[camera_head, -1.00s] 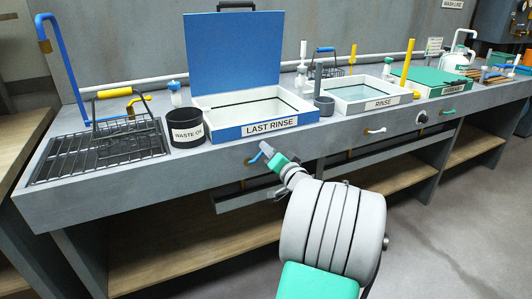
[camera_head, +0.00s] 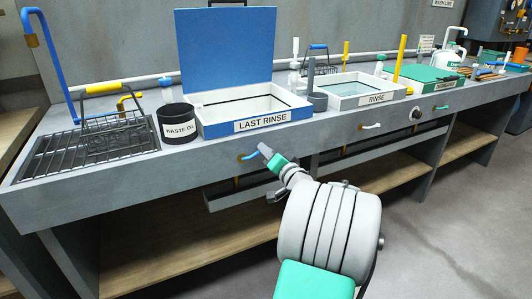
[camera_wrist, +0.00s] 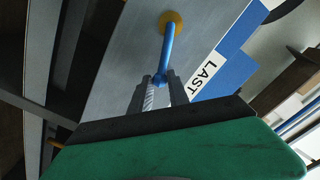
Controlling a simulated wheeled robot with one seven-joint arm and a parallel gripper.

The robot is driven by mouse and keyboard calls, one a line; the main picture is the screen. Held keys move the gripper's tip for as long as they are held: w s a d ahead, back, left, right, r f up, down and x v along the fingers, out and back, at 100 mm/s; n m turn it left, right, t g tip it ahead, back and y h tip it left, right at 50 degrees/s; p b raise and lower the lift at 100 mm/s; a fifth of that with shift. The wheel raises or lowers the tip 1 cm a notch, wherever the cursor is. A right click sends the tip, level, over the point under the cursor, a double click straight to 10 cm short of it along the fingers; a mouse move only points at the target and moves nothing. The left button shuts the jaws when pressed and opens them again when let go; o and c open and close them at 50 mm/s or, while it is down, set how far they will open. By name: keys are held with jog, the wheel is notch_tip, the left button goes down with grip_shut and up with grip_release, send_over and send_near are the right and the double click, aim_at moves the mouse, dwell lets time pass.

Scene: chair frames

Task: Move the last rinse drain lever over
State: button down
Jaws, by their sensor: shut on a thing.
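The last rinse drain lever is a blue handle (camera_head: 250,156) on a yellow pivot, on the bench's front face below the white and blue LAST RINSE basin (camera_head: 258,110). In the wrist view the blue lever (camera_wrist: 167,50) runs from its round yellow pivot down to my fingertips. My gripper (camera_head: 265,152) is at the lever's free end, on its right side in the head view. In the wrist view my gripper (camera_wrist: 160,88) has its two fingers closed about the lever's tip. The fingers hide part of the tip.
The WASTE OIL bin (camera_head: 178,124) and wire basket (camera_head: 118,133) stand left of the basin. A white lever (camera_head: 371,127) is on the bench front below the RINSE basin (camera_head: 370,92). The floor at right is clear.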

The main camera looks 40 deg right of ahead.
jog(key=shift+f, duration=0.15)
jog(key=c, duration=2.2)
grip_release()
jog(key=shift+d+f+b, duration=0.2)
jog(key=shift+f+b, duration=0.95)
jog(key=c, duration=1.4)
grip_release()
jog(key=shift+a+r, duration=0.1)
jog(key=shift+a, duration=0.05)
jog(key=shift+o, duration=1.4)
jog(key=shift+r, duration=0.1)
jog(key=shift+s, duration=0.2)
